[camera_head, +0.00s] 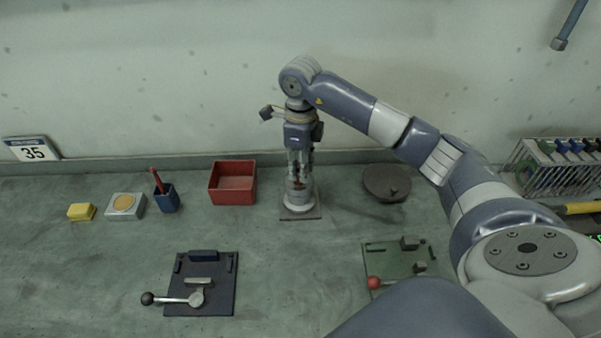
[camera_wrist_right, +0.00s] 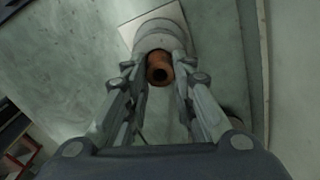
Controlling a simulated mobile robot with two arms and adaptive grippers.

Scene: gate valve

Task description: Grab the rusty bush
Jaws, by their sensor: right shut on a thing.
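The rusty bush (camera_wrist_right: 160,70) shows in the right wrist view as a brown-orange ring with a dark hole, between my right gripper's fingers (camera_wrist_right: 160,74). In the head view the right gripper (camera_head: 299,178) points down over a grey round valve body (camera_head: 298,200) on a square base plate. The fingers are shut on the bush at the top of this body. In the head view the bush (camera_head: 298,184) is mostly hidden by the fingers. My left gripper is not in view.
A red box (camera_head: 233,184) stands left of the valve body, and a dark round lid (camera_head: 386,183) lies to its right. A blue cup (camera_head: 166,199) is farther left. Dark (camera_head: 203,287) and green (camera_head: 405,262) clamp plates lie in front. A wire rack (camera_head: 556,167) stands at right.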

